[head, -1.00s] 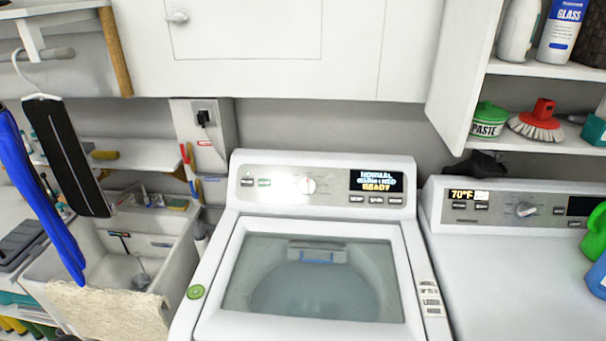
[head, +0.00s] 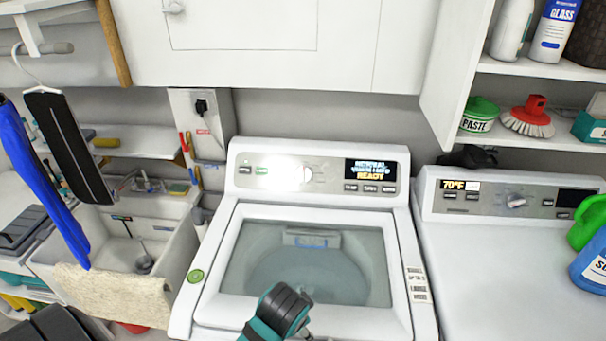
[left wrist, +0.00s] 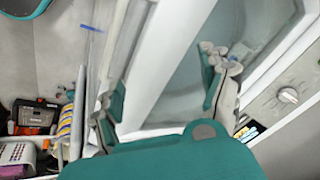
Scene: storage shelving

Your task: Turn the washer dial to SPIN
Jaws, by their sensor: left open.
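The washer (head: 212,285) stands in the middle of the head view, its glass lid shut. Its dial (head: 306,174) is a round pale knob on the grey control panel, left of a display (head: 370,170) that reads NORMAL at the top and READY at the bottom. Glare covers the panel left of the dial. In the left wrist view the dial (left wrist: 288,95) is at the right edge. My left gripper (left wrist: 158,85) is open and empty, its teal-padded fingers apart over the washer lid, away from the dial. My right gripper is in neither view.
The dryer (head: 510,260) with its own knob (head: 516,201) stands right of the washer; green and blue bottles (head: 590,265) are on it. White cabinets (head: 270,60) hang above. A sink (head: 180,245) and hanging clothes are at left.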

